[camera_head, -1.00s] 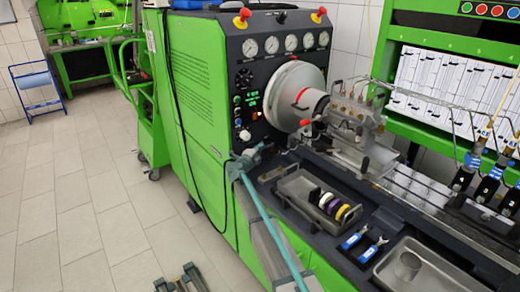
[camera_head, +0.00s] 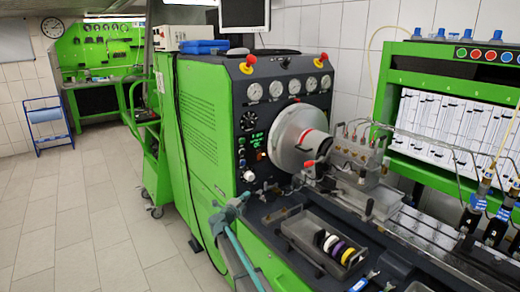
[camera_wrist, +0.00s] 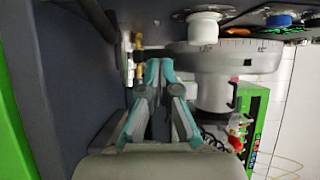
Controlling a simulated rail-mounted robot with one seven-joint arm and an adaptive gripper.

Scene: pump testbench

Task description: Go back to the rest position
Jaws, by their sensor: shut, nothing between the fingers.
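My gripper shows in the wrist view (camera_wrist: 158,70) with its two teal and grey fingers together at the tips and nothing between them. In the head view the end of my arm is at the front left of the green and dark grey pump testbench (camera_head: 205,125). It is left of the grey tray, and I cannot make out the fingers clearly there. The big round flywheel disc (camera_head: 292,138) of the bench stands behind and to the right; it also shows in the wrist view (camera_wrist: 265,60), beyond the fingertips.
The grey tray (camera_head: 290,228) with several coloured rings lies on the bench. A pump block (camera_head: 355,170) and injectors stand further right. Blue-handled tools lie at the front edge. A green trolley (camera_head: 155,160) stands to the left. The tiled floor (camera_head: 80,220) at left is clear.

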